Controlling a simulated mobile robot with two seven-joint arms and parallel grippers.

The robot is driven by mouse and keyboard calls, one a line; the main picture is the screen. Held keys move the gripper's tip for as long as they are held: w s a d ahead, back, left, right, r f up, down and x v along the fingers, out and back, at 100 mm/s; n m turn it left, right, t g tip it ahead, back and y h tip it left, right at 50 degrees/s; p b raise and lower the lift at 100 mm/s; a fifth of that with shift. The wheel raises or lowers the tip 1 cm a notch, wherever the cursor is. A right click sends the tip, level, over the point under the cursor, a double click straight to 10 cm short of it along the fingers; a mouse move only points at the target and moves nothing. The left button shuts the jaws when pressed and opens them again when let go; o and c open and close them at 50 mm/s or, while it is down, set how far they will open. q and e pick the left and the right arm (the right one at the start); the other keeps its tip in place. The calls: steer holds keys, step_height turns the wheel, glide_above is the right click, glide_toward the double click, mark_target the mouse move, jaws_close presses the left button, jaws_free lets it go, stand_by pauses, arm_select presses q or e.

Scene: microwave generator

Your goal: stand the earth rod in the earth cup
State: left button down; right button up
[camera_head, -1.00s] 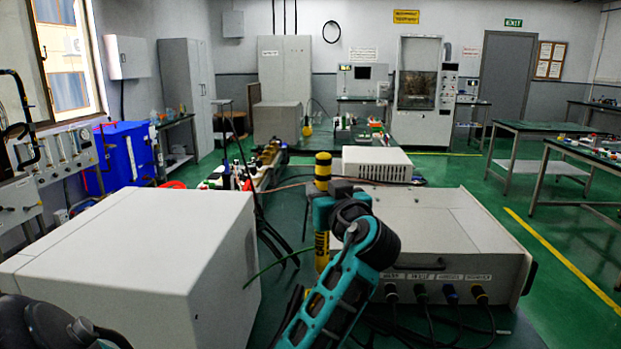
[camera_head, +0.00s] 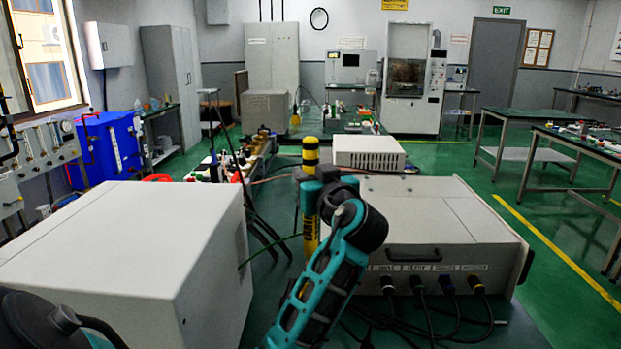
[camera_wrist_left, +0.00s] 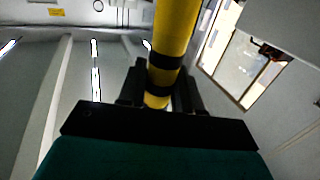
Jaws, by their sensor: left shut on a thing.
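The earth rod (camera_head: 311,155) is a yellow pole with black bands, upright in the middle of the head view. My left gripper (camera_head: 310,183) is shut on it below its top. The left wrist view shows the rod (camera_wrist_left: 172,45) between the dark fingers of this gripper (camera_wrist_left: 162,75). A black marking runs down the rod below the gripper. Its lower end is hidden behind my arm and the white box. I cannot make out the earth cup. My right gripper is not in view.
A large white box (camera_head: 130,235) stands close at the left. A grey instrument case (camera_head: 440,220) with plugged cables stands just right of my arm. A thin green cable (camera_head: 265,250) runs beside the rod. A smaller white unit (camera_head: 370,152) is behind; open green floor lies right.

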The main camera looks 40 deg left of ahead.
arm_select(q)
steer(key=b, duration=0.6)
glide_above(313, 238)
steer(key=a, duration=0.1)
steer(key=shift+f, duration=3.25)
steer(key=shift+w+f+b, duration=0.25)
steer(key=shift+f+b, duration=0.6)
steer(key=shift+f, duration=0.2)
step_height(313, 238, down, 2)
steer(key=shift+f+b, duration=0.25)
steer(key=shift+b, duration=0.95)
steer(key=shift+f+b, duration=0.35)
steer(key=shift+f, duration=0.2)
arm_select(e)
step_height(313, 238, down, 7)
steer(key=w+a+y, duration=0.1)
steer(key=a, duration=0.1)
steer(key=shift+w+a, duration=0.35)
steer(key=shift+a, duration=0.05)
arm_select(q)
steer(key=shift+f+b, duration=0.5)
steer(key=shift+b, duration=0.25)
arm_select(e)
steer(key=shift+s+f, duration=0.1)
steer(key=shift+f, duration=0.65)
